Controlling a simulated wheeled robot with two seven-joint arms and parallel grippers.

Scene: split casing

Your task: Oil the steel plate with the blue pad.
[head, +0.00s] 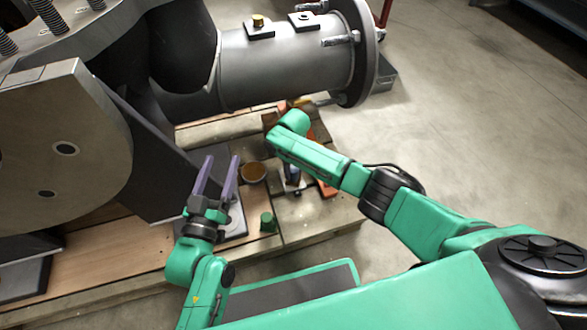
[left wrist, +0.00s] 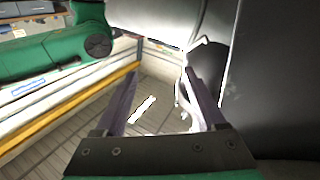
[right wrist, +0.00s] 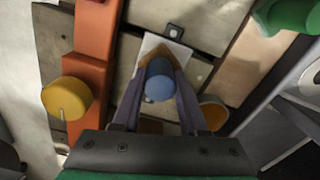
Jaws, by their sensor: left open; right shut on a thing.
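The blue pad (right wrist: 159,82) is a rounded blue piece between the fingers of my right gripper (right wrist: 158,68) in the right wrist view. The gripper is shut on it. Behind the pad lies a pale square plate (right wrist: 150,46), seemingly the steel plate, partly hidden by pad and fingers. I cannot tell whether pad and plate touch. In the head view my right forearm hides most of this spot. My left gripper (head: 220,162) is open and empty, left of the brown dish (head: 253,173); its spread fingers also show in the left wrist view (left wrist: 160,78).
The brown round dish also shows in the right wrist view (right wrist: 213,113). An orange bar (right wrist: 93,50) and a yellow cylinder (right wrist: 66,98) are to the left there. A green cylinder (head: 267,222) stands on the wooden deck. A large grey flanged pipe (head: 285,65) overhangs the deck behind.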

